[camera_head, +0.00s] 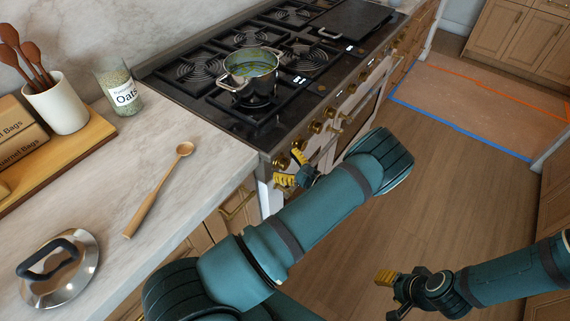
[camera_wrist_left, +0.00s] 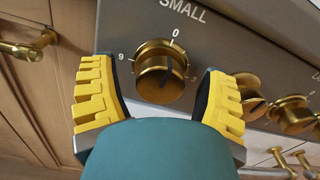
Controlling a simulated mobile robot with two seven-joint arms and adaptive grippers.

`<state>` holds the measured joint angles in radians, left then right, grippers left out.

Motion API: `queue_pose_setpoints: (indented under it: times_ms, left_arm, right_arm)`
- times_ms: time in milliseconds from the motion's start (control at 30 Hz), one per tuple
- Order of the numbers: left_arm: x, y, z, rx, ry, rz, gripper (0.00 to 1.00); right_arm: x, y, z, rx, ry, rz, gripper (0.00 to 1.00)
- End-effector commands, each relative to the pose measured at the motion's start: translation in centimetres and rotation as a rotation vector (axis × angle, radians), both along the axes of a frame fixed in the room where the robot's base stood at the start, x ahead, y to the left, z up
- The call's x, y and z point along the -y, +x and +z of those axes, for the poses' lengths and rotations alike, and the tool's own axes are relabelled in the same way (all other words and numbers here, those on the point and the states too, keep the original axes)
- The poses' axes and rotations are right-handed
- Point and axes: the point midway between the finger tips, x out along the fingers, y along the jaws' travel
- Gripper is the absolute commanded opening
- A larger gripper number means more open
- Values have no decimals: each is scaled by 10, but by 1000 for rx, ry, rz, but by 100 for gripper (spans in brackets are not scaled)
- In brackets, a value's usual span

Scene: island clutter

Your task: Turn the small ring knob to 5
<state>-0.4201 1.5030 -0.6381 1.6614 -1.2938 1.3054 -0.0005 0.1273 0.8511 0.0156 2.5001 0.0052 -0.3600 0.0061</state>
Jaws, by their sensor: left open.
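The small ring knob (camera_wrist_left: 160,72) is a round brass knob under the label SMALL on the range's front panel, with 9, 0 and 3 readable around it. In the head view the left gripper (camera_head: 291,169) is at the near end of the knob row. My right gripper (camera_head: 390,294) is open and empty over the floor.
More brass knobs (camera_wrist_left: 295,115) sit to the right, and a cabinet handle (camera_wrist_left: 28,50) is at left. A pot (camera_head: 250,70) stands on the black cooktop (camera_head: 190,95). The counter holds a wooden spoon (camera_head: 155,195), a lid (camera_head: 75,280) and an oats jar (camera_head: 120,90).

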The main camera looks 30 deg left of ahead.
Motion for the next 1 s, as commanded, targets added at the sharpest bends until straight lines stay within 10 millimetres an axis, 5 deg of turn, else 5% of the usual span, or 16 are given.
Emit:
queue_pose_setpoints:
  times_ms: [33, 233, 667, 1000]
  left_arm:
    - [0, 0, 0, 0, 0, 0, 76]
    - [0, 0, 0, 0, 0, 0, 6]
    - [0, 0, 0, -63, 4, 0, 5]
    - [0, 0, 0, -316, 24, 0, 5]
  right_arm:
    - [0, 0, 0, 0, 0, 0, 47]
    - [0, 0, 0, 0, 0, 0, 47]
    - [0, 0, 0, 0, 0, 0, 47]
    - [0, 0, -1, -1, 0, 0, 47]
